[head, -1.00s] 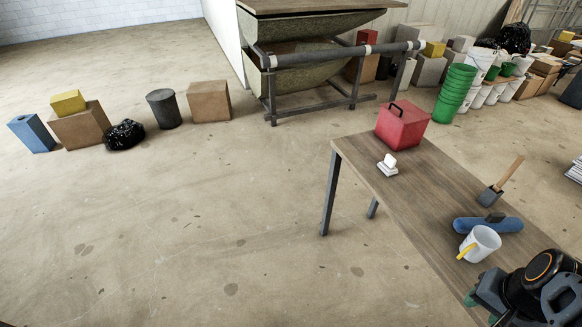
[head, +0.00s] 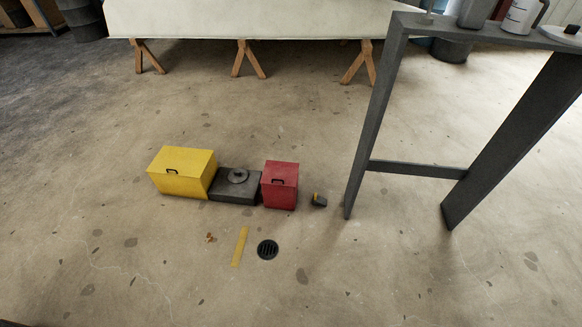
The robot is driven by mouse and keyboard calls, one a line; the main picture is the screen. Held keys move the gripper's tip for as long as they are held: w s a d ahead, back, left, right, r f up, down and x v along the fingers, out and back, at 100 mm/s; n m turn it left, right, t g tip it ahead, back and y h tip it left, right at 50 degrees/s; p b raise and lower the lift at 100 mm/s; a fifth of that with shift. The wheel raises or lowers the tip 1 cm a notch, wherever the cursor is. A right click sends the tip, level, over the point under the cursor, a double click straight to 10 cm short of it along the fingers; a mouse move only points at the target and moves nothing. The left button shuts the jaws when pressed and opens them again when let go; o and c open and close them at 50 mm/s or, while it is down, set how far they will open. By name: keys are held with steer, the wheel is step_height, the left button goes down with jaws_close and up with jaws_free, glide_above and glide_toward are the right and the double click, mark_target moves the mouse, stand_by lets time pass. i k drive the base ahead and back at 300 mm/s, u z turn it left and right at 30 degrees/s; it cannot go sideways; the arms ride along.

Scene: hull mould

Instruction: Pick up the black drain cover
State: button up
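The black drain cover (head: 268,249) is a small round dark piece with slots. It lies flat on the concrete floor, a little below the middle of the head view. It sits in front of the red box and to the right of a yellow strip. Nothing covers it. My gripper is not in view.
A yellow box (head: 182,172), a dark flat case (head: 234,186), a red box (head: 280,185) and a small dark tool (head: 319,200) stand in a row behind the cover. A yellow strip (head: 239,246) lies beside it. A dark-legged bench (head: 372,125) stands right. The front floor is clear.

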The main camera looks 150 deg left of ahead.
mark_target(238, 176)
steer(key=k, duration=2.7)
steer(key=u, duration=4.75)
steer(key=i, duration=0.5)
steer(key=u, duration=0.05)
